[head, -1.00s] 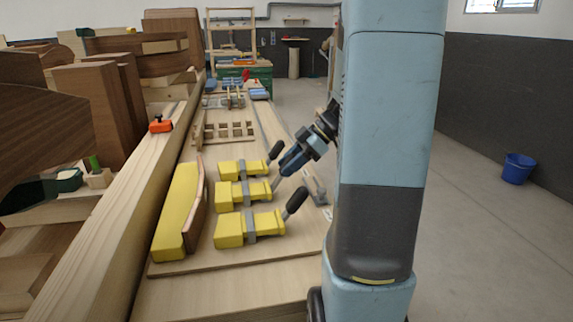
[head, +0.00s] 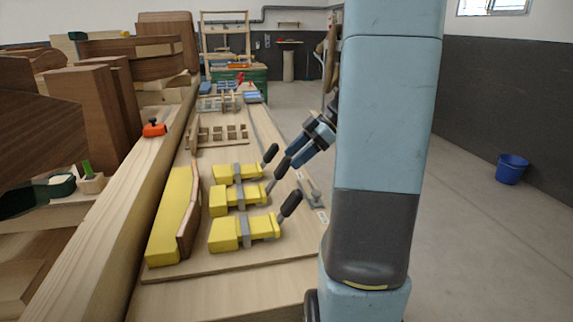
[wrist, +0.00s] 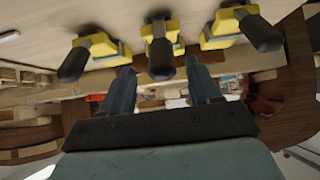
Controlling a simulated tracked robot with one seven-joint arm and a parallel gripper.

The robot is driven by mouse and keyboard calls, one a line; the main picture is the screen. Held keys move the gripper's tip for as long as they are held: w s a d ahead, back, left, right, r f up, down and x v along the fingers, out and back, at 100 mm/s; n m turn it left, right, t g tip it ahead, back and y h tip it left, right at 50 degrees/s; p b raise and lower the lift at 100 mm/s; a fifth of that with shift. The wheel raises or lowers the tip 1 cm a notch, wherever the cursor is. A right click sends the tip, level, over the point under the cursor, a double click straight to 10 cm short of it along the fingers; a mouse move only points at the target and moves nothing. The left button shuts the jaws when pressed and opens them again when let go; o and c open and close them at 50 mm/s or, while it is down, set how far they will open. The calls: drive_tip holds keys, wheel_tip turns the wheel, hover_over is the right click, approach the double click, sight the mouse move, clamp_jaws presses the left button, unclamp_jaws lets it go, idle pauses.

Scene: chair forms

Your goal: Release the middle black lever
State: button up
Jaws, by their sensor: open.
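Three yellow clamps with grey bands stand in a row on a wooden board. The middle clamp (head: 232,199) has a black lever (head: 280,169) tilted up to the right. The same middle lever (wrist: 161,60) shows in the wrist view, lined up with the gap between my fingers. My gripper (head: 290,161) is open at that lever's upper end; the head view does not settle whether it touches. In the wrist view my gripper (wrist: 160,75) has a finger on each side of the lever. The far lever (head: 270,153) and near lever (head: 291,203) lie outside the fingers.
A yellow block with a curved wooden piece (head: 172,215) lies left of the clamps. A long beam (head: 100,220) edges the table on the left. A slotted wooden rack (head: 222,134) lies farther back. A blue bucket (head: 512,169) stands on the floor at right.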

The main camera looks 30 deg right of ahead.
drive_tip(key=v, duration=0.9)
